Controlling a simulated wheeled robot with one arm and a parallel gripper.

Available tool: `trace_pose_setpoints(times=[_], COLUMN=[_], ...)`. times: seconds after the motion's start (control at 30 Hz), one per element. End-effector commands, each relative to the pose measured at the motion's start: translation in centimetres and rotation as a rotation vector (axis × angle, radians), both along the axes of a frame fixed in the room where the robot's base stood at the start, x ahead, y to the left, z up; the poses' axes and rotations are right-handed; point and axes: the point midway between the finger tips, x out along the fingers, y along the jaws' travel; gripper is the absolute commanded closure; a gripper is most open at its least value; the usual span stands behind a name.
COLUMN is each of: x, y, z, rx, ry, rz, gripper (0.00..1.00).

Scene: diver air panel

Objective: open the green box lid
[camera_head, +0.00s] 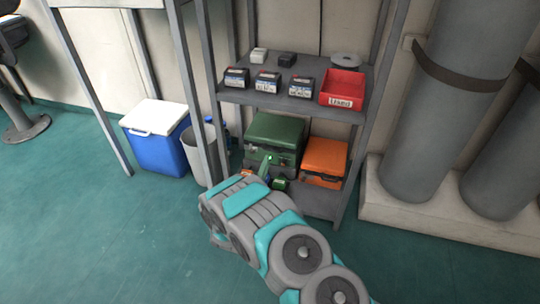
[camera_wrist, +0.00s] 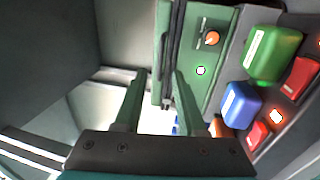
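The green box (camera_head: 276,132) sits on the lower level of the grey shelf unit, left of an orange box. Its lid looks down in the head view, but I cannot tell whether it is slightly raised. My gripper (camera_head: 271,178) is at the front of the green box, and my wrist hides part of that front. In the wrist view my gripper (camera_wrist: 157,95) has its two fingers apart with a gap between them. A green panel (camera_wrist: 205,72) with a dark edge and an orange knob is close beside the right finger. I cannot tell whether they touch.
The orange box (camera_head: 324,158) stands close to the right. The shelf (camera_head: 300,108) above holds several labelled packs and a red bin (camera_head: 343,89). A grey bin (camera_head: 200,152) and a blue cooler (camera_head: 157,137) stand left. Floor in front is clear.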

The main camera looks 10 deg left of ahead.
Motion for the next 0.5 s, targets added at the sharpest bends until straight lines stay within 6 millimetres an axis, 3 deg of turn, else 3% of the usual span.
trace_pose_setpoints(times=[0.23,0.5], x=[3.8,5.4], y=[-0.4,-0.5], z=[0.6,0.9], rx=[0.006,0.002], ry=[0.001,0.002], rz=[-0.002,-0.001], gripper=[0.6,0.6])
